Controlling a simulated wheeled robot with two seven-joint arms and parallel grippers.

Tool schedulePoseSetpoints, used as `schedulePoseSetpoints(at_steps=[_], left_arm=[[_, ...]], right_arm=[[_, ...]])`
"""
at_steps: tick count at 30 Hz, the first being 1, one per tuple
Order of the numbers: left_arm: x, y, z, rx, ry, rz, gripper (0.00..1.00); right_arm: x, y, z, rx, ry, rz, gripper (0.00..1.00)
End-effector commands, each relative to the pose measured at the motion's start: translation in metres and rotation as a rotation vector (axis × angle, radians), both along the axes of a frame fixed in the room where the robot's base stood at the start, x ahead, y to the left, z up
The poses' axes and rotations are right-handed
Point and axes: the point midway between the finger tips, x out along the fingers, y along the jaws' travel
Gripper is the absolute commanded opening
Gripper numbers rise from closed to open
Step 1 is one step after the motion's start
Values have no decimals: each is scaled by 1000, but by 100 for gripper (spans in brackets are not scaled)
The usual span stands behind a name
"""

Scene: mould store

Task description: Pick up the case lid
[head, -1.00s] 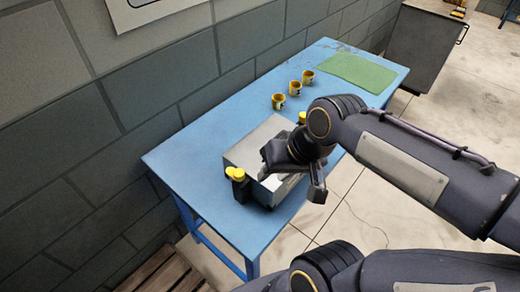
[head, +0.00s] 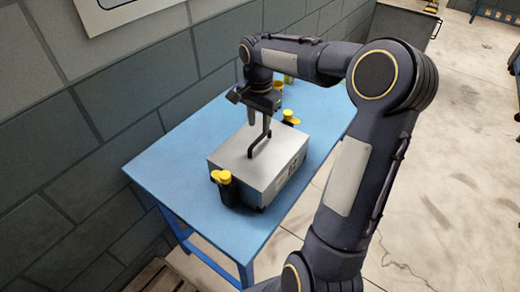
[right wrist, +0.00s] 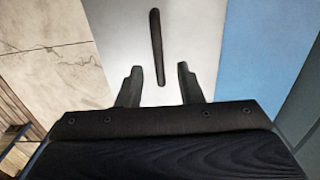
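The case (head: 283,178) is a silver-grey box on the blue table, with its flat grey lid (head: 232,148) on top. A black bar handle (head: 256,146) stands on the lid; it also shows in the right wrist view (right wrist: 157,40), running lengthwise. My right gripper (head: 260,126) points down over the lid, close to the handle. In the right wrist view its fingers (right wrist: 159,82) are apart and empty, with the handle in line with the gap between them. I cannot tell the exact height of the fingertips above the handle. My left gripper is not in view.
Black clamps with yellow tops stand at the case's near-left side (head: 222,185) and far-right side (head: 290,118). The blue table (head: 165,155) is bare left of the case. A grey block wall (head: 60,150) runs behind it.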

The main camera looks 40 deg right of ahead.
Motion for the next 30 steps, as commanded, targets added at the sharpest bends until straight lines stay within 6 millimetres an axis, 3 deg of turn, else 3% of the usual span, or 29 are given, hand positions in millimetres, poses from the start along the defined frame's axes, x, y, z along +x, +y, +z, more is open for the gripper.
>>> schedulePoseSetpoints(at_steps=[15,23,30], left_arm=[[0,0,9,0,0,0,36],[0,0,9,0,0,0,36],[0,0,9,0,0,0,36]], right_arm=[[-3,-2,-66,3,2,4,33],[-2,-2,-70,1,-1,5,33],[-2,-2,-70,1,-1,5,6]])
